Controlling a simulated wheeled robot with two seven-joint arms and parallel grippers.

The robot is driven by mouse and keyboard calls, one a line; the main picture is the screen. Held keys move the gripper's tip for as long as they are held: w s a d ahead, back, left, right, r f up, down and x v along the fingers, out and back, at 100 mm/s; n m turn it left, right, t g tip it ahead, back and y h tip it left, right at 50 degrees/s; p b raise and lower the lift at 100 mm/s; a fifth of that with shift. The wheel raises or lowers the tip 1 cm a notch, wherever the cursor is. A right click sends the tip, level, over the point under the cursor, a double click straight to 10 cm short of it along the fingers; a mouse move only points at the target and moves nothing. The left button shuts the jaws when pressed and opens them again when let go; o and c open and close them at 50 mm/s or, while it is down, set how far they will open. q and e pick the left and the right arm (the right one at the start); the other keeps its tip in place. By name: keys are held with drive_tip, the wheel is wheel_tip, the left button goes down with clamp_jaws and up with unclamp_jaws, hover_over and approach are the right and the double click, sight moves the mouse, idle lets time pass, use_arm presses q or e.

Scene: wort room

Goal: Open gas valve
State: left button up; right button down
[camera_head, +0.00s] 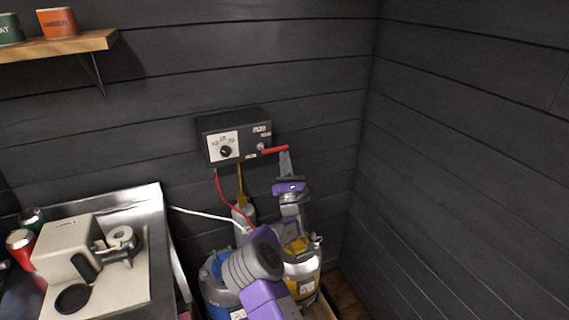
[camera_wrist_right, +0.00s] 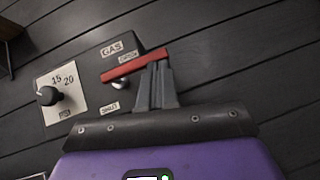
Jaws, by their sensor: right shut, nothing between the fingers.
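The gas valve is a red lever (camera_head: 275,150) on the front of a dark control box (camera_head: 262,126) on the back wall. In the head view the lever points right, close to level. In the right wrist view the red lever (camera_wrist_right: 137,65) lies beside a label reading OPEN (camera_wrist_right: 128,56), with a SHUT label (camera_wrist_right: 109,109) lower down and a GAS label above. My right gripper (camera_head: 285,153) is shut and empty, its fingertips (camera_wrist_right: 157,68) right at the lever's free end, on its lower side. I cannot tell whether they touch. My left gripper is out of view.
A dial knob (camera_head: 225,151) sits on the box's white plate, left of the lever. Gas cylinders (camera_head: 303,268) stand below, with a red hose and a yellow hose. A counter with a white machine (camera_head: 66,250) is at left. The right wall is bare.

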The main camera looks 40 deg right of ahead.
idle(0.4)
drive_tip(key=v, duration=0.7)
drive_tip(key=shift+s+f+p, duration=0.15)
drive_tip(key=shift+p, duration=0.25)
drive_tip(key=shift+a, duration=0.15)
